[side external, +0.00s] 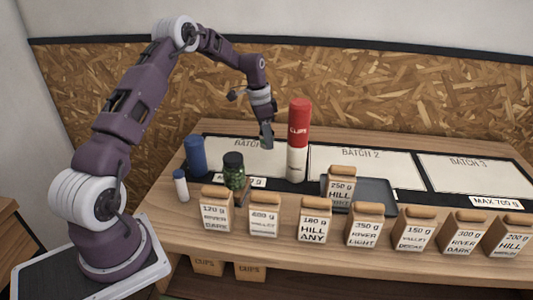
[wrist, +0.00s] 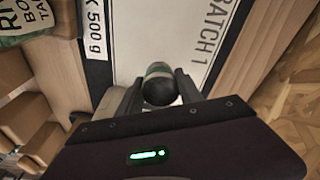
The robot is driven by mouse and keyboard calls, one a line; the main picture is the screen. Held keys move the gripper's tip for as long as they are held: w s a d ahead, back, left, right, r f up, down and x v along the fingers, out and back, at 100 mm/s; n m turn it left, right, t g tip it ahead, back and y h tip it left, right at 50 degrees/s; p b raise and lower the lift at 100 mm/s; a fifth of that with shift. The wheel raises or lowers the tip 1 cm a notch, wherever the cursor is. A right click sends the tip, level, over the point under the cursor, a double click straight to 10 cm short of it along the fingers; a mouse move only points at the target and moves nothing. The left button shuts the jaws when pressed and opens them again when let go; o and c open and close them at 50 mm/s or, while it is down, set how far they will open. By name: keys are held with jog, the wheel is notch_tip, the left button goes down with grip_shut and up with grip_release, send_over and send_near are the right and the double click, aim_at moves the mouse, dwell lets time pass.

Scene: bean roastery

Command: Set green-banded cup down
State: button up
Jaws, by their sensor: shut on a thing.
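My gripper (side external: 267,132) is shut on a small cup and holds it over the left part of the board. In the wrist view, the cup (wrist: 160,91) sits between the two fingers, with a dark round face towards the camera and a green band (wrist: 158,68) on its far side. The white BATCH 1 panel (side external: 222,148) lies under or just behind the cup; it also fills the area beyond the fingers in the wrist view (wrist: 145,30). I cannot tell whether the cup touches the panel.
A tall red and white CUPS tube (side external: 298,135) stands close to the right of my gripper. A grey tray (side external: 378,193) holds a bag. Several bags line the front. BATCH 2 (side external: 360,165) is clear.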

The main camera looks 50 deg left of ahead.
aim_at(267, 159)
notch_tip(267, 159, down, 5)
jog(key=shift+r, duration=0.1)
jog(key=o, duration=1.3)
